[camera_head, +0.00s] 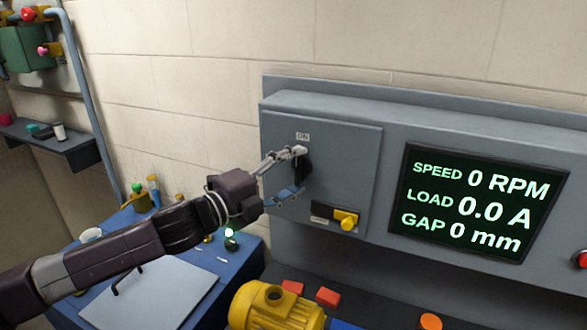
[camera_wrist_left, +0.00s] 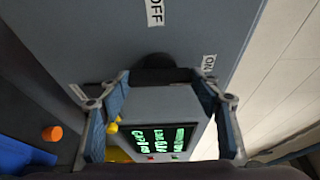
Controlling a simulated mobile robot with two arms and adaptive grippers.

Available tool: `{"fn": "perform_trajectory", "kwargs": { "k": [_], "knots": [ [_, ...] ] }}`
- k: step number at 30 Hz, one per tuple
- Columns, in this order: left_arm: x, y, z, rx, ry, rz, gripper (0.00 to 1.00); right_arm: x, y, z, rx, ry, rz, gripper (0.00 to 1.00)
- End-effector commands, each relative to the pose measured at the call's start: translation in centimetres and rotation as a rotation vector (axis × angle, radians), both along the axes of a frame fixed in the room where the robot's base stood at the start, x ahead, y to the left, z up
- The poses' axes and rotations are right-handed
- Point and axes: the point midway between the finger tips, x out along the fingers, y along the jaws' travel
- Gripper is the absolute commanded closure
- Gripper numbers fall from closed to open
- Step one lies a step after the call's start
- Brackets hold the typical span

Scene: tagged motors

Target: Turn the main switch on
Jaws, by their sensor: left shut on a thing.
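The main switch (camera_head: 305,166) is a black rotary knob on the front of the grey cabinet (camera_head: 350,150). An ON label (camera_head: 302,136) is above it in the head view. The left wrist view shows the black knob (camera_wrist_left: 153,62) between my fingers, with an OFF label (camera_wrist_left: 155,12) and an ON label (camera_wrist_left: 208,63) close by. My left gripper (camera_head: 294,173) is shut on the knob, one finger above and one below it in the head view. The fingers partly hide the knob, so its exact angle is unclear. My right gripper is not in view.
A yellow part (camera_head: 345,219) sticks out below the knob. A lit display (camera_head: 470,205) reads speed 0, load 0.0, gap 0. A yellow motor (camera_head: 275,308) stands below the cabinet. A blue bench (camera_head: 235,268) carries small items and a pale grey panel (camera_head: 155,290).

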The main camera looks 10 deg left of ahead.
Motion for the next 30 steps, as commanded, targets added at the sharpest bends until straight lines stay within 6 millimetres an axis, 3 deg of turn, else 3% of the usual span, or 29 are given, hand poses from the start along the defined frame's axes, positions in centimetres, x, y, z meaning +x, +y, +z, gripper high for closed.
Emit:
{"fn": "perform_trajectory", "kwargs": {
  "k": [10, 11, 15, 25, 30],
  "knots": [
    [0.0, 0.0, -0.1, 0.008, -0.002, 0.001, 0.67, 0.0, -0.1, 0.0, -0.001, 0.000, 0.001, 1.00],
    [0.0, 0.0, -0.1, 0.008, -0.002, 0.001, 0.39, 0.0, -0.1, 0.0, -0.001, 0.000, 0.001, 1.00],
    [0.0, 0.0, -0.1, 0.006, -0.002, 0.001, 0.25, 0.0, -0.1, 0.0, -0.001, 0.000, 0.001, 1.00],
    [-0.2, 0.2, -0.1, 0.004, -0.001, 0.001, 0.25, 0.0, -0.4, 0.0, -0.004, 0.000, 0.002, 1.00],
    [-1.6, 1.3, -0.2, 0.005, 0.000, 0.003, 0.25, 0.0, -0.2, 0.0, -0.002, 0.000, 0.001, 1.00]
  ]
}}
